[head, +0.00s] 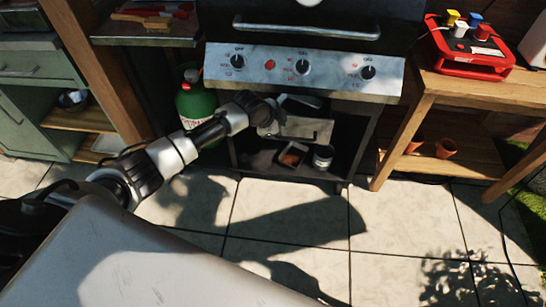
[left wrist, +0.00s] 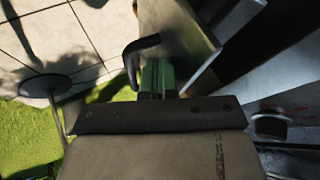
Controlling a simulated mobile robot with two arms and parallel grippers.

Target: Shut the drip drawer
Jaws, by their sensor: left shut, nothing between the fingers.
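The drip drawer (head: 308,130) shows below the grill's control panel in the head view as a light metal front, with a dark opening above it. It appears to stand partly out; how far is hard to tell. My left gripper (head: 278,108) is at its left end, partly covering it. In the left wrist view, my left gripper (left wrist: 158,78) is shut and empty, close to the metal panel (left wrist: 180,28) and a dark bent handle (left wrist: 142,46). Whether it touches them I cannot tell. My right gripper is not in view.
The grill's control panel (head: 305,70) with several knobs is just above the drawer. A green gas bottle (head: 195,103) stands left of it, behind my arm. A tin (head: 323,157) sits on the shelf below. A wooden table (head: 455,85) stands at right.

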